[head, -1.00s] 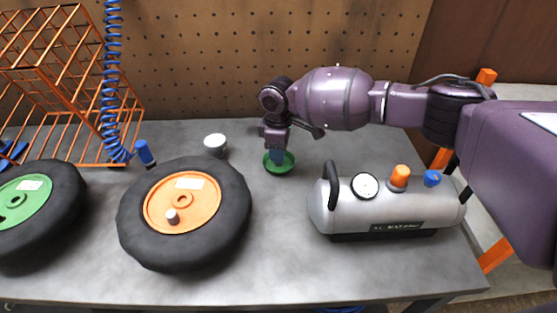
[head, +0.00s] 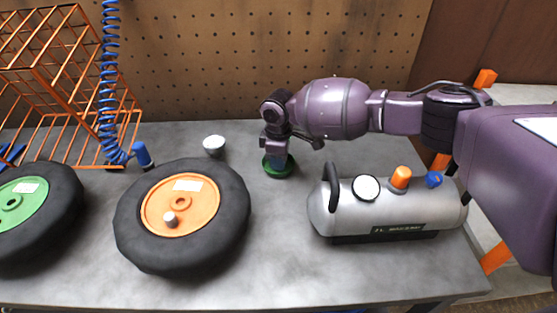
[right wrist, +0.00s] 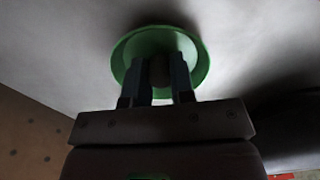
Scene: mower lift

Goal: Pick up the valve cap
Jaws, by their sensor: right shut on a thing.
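The green dish (head: 266,172) stands on the bench behind the tank, and it also shows in the right wrist view (right wrist: 203,62). My right gripper (head: 277,160) points down into the dish. In the right wrist view its two blue-grey fingers (right wrist: 160,75) are shut on a small dark, rounded thing, the valve cap (right wrist: 160,70). The cap is in shadow and hidden in the head view. Whether it still touches the dish floor I cannot tell. My left gripper is out of view.
A silver air tank (head: 345,208) stands right of the dish. A white cup (head: 214,143) is to the left. A black tyre with an orange hub (head: 190,212) lies in front-left, its pale-tipped valve (head: 170,219) upright. An orange wire cage (head: 70,90) and blue coiled hose (head: 108,80) are further left.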

